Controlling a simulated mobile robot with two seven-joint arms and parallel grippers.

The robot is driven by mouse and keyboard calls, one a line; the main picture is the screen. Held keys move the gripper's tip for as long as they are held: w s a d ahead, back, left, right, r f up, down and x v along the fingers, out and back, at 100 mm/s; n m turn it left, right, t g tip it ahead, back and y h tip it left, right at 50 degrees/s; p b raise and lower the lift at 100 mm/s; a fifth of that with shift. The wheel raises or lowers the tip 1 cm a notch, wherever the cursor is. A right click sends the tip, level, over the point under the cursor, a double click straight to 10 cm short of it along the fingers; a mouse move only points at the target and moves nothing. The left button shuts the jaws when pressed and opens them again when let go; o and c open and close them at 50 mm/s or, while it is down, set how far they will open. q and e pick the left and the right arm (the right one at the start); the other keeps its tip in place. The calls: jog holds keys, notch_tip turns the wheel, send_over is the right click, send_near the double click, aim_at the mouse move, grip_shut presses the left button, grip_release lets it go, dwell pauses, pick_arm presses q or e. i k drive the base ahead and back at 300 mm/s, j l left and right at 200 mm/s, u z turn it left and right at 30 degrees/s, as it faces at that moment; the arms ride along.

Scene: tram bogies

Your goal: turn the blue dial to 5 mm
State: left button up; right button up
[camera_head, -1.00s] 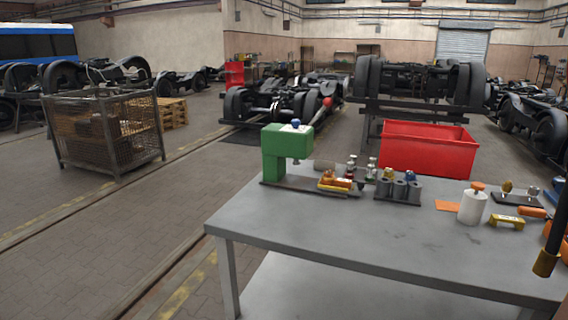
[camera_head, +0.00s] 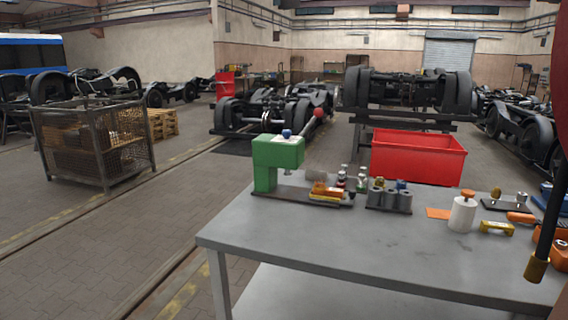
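A small blue dial (camera_head: 287,133) sits on top of a green C-shaped press (camera_head: 278,158) at the back left of the grey workbench (camera_head: 330,242). Any scale or marks on the dial are too small to read. Neither of my grippers shows in the head view.
A red bin (camera_head: 417,158) is behind the bench. The bench's front left is clear.

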aim_at(286, 134)
jog(key=z, duration=0.4)
jog(key=j+z, duration=0.15)
jog(key=z, duration=0.2)
jog(key=i+j+z, duration=0.1)
jog(key=z, duration=0.3)
jog(key=j+z, duration=0.35)
jog(key=j, duration=0.15)
jog(key=j+z, duration=0.35)
jog(key=j, duration=0.2)
jog(key=k+j+z, duration=0.1)
jog(key=j, duration=0.25)
jog(key=j+z, duration=0.15)
jog(key=j, duration=0.2)
jog(key=k+j+z, duration=0.1)
jog(key=j, duration=0.25)
jog(key=k+j, duration=0.15)
jog(key=j, duration=0.2)
jog(key=k+j+z, duration=0.1)
jog(key=j, duration=0.25)
jog(key=k+j, duration=0.15)
jog(key=j, duration=0.2)
